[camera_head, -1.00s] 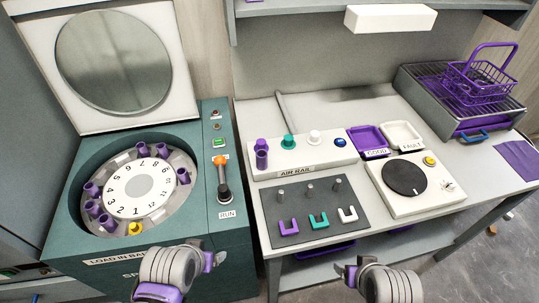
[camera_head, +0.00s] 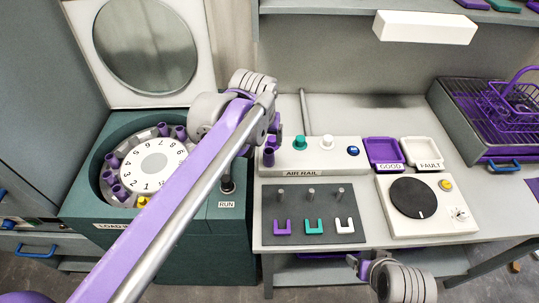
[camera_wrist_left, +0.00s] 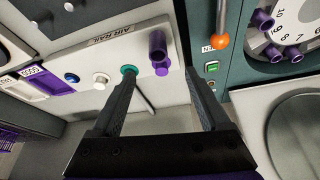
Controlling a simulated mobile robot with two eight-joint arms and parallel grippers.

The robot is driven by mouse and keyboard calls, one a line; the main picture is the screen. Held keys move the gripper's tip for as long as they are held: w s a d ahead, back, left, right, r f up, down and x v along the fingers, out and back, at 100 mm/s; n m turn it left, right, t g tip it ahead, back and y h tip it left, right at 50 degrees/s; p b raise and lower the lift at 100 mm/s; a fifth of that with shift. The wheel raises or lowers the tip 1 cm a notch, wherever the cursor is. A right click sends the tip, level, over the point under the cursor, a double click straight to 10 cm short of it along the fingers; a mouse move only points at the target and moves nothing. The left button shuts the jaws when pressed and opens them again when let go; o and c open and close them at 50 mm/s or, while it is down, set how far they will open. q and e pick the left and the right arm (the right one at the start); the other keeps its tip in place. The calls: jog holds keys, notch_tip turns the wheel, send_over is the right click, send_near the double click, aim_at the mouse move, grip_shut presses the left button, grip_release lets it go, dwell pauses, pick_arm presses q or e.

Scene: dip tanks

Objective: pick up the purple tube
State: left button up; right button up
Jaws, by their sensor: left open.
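A purple tube (camera_head: 269,157) stands at the left end of the white air rail (camera_head: 330,157). In the left wrist view the purple tube (camera_wrist_left: 157,44) shows an open dark mouth, with a purple knob (camera_wrist_left: 161,70) beside it. My left gripper (camera_head: 274,122) is above and behind the tube in the head view. In the wrist view its two fingers (camera_wrist_left: 160,75) are spread and empty, with the tube seen ahead, between their lines. My right gripper (camera_head: 358,265) hangs in front of the bench; its jaw gap is unclear. Other purple tubes (camera_head: 113,160) sit in the spinner's numbered rotor.
The teal spinner (camera_head: 215,240) with its raised lid stands left of the bench. An orange-knobbed lever (camera_wrist_left: 222,40) rises close to the rail. Green, white and blue knobs line the rail. A grey plate (camera_head: 275,204) with pegs lies in front. Purple and white trays (camera_head: 384,167) are right.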

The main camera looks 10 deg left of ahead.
pick_arm(q)
send_near(269, 152)
jog(key=f, duration=0.2)
jog(key=shift+x, duration=2.85)
jog(key=shift+d, duration=0.1)
grip_shut()
